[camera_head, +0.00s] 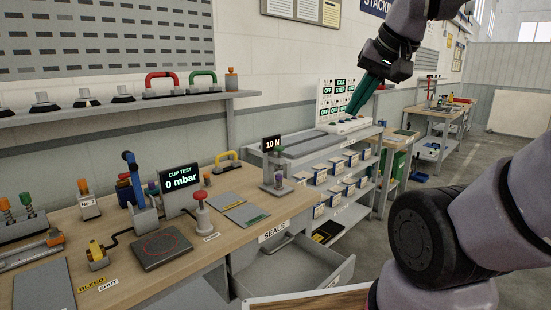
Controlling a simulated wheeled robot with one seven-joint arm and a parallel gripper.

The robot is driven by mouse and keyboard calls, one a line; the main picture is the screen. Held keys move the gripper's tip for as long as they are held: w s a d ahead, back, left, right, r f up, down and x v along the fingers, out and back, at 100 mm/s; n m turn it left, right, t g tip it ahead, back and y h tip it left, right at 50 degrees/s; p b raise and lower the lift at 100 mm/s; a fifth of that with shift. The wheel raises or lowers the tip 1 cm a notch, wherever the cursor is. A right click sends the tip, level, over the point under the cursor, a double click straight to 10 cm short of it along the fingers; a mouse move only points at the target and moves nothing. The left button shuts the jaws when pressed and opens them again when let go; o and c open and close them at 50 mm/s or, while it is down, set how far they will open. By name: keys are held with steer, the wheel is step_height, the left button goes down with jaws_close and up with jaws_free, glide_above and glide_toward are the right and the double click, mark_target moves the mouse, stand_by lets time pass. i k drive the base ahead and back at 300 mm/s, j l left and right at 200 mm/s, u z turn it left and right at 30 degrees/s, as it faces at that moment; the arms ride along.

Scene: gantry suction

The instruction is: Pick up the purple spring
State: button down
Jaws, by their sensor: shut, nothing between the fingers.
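A small purple piece (278,179), which looks like the purple spring, stands upright on the small grey stand beside the "10 N" display (271,144), at the right end of the wooden bench. Its coils are too small to make out. My gripper (353,110) has a dark body and green fingers. It is shut and empty, up and to the right of the purple piece and well apart from it. In the picture its fingertips overlap the white button panel (326,97); I cannot tell whether they touch it.
The wooden bench (120,235) carries a blue-handled press (138,190), a "0 mbar" display (180,181), a red-knobbed post (202,212) and orange and green springs in a rack (22,228). An open drawer (290,265) juts out below. Shelves of small boxes stand right of the bench.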

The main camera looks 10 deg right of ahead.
mark_target(279, 177)
steer(key=k+l, duration=0.1)
steer(key=l, duration=0.25)
steer(key=i+l+u, duration=0.2)
steer(key=l, duration=0.8)
steer(key=l+u, duration=0.2)
steer(key=l, duration=0.85)
steer(key=i+l+u, duration=0.15)
steer(key=i+l, duration=0.5)
steer(key=i+l+u, duration=0.2)
steer(key=i+l, duration=0.4)
steer(key=l, duration=0.15)
steer(key=i+j, duration=0.35)
steer(key=i, duration=0.15)
